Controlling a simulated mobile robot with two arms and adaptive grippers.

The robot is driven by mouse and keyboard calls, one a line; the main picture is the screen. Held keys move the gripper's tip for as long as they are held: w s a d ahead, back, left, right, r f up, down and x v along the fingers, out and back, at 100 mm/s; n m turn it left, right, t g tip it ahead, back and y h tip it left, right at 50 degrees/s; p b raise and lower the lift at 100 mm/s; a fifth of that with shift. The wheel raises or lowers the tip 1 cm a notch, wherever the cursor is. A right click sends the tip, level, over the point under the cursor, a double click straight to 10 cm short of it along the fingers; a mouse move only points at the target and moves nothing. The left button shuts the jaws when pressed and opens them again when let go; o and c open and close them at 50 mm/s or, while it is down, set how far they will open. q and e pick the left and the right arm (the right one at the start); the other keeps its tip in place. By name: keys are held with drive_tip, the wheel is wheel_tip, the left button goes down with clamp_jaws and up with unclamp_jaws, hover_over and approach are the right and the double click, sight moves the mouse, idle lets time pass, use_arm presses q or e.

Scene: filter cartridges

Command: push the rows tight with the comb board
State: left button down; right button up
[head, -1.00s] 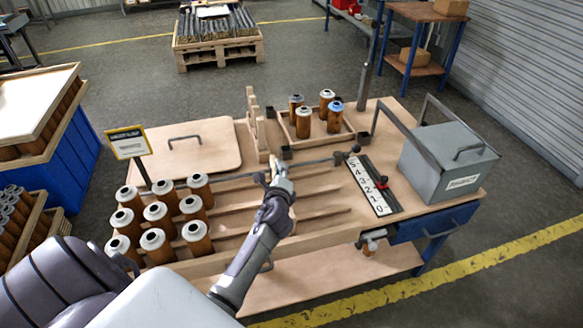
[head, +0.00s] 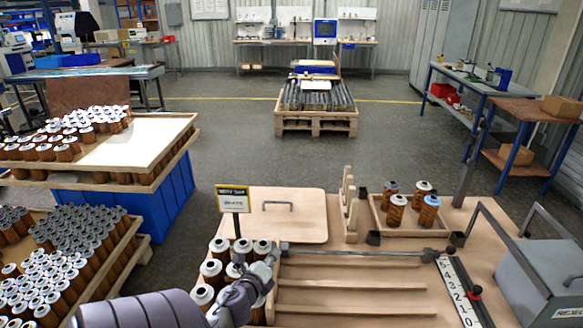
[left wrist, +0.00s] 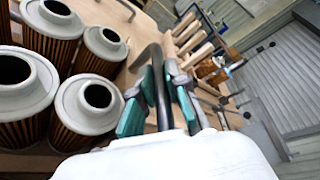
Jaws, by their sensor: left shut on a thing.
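Filter cartridges with white tops (head: 214,270) stand in rows at the left end of the wooden lanes; several show large in the left wrist view (left wrist: 85,108). Low wooden dividers (head: 350,284) separate the lanes. My left gripper (head: 262,275) is beside the cartridges, partly in front of them. In the left wrist view its green fingertips (left wrist: 153,98) are shut on a dark curved bar (left wrist: 156,70); what the bar belongs to is unclear. A wooden toothed board (head: 350,204), apparently the comb board, stands upright behind the lanes, apart from my gripper. My right gripper is out of view.
A dark rod (head: 365,253) runs along the lanes' back edge. Behind are a lid-like board (head: 285,230) with a handle and a small tray (head: 440,228) of cartridges. A numbered strip (head: 460,290) and grey box (head: 540,275) stand right. The lanes' right part is clear.

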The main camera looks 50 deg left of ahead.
use_arm(q)
drive_tip(key=shift+s+a+f, duration=0.1)
drive_tip(key=shift+s+a, duration=0.35)
drive_tip(key=shift+s, duration=0.1)
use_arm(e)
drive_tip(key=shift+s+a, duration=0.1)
use_arm(q)
drive_tip(key=c, duration=1.2)
unclamp_jaws()
drive_tip(key=shift+s+d, duration=0.15)
drive_tip(key=shift+s, duration=0.05)
drive_tip(key=v, duration=1.1)
drive_tip(key=shift+s+d+r, duration=0.15)
drive_tip(key=shift+s+r, duration=0.05)
drive_tip(key=shift+s, duration=0.05)
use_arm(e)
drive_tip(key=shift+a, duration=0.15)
